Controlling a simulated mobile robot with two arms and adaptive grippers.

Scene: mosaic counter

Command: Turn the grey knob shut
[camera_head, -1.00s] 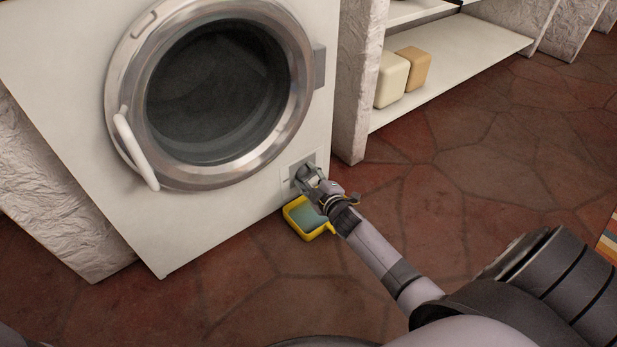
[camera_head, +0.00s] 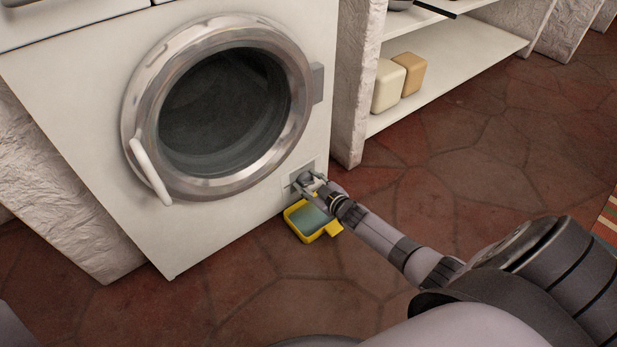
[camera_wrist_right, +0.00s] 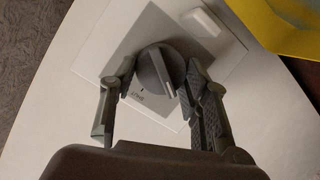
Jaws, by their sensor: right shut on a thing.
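The grey knob (camera_wrist_right: 157,72) sits on a grey plate low on the right of the white machine's front; it also shows small in the head view (camera_head: 303,178). A pale ridge runs across the knob's face, near upright and a little tilted in the wrist view. Small dark lettering (camera_wrist_right: 138,95) is on the plate below the knob, too blurred to read surely. My right gripper (camera_wrist_right: 159,75) is shut on the knob, one finger on each side; in the head view its fingers (camera_head: 307,184) partly hide it. My left gripper is not in view.
A yellow tray (camera_head: 328,230) with blue-green contents sits on the floor under the knob. A small white block (camera_wrist_right: 202,22) is beside the knob. The round machine door (camera_head: 308,105) is closed. A shelf (camera_head: 450,75) holds two blocks. The floor to the right is open.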

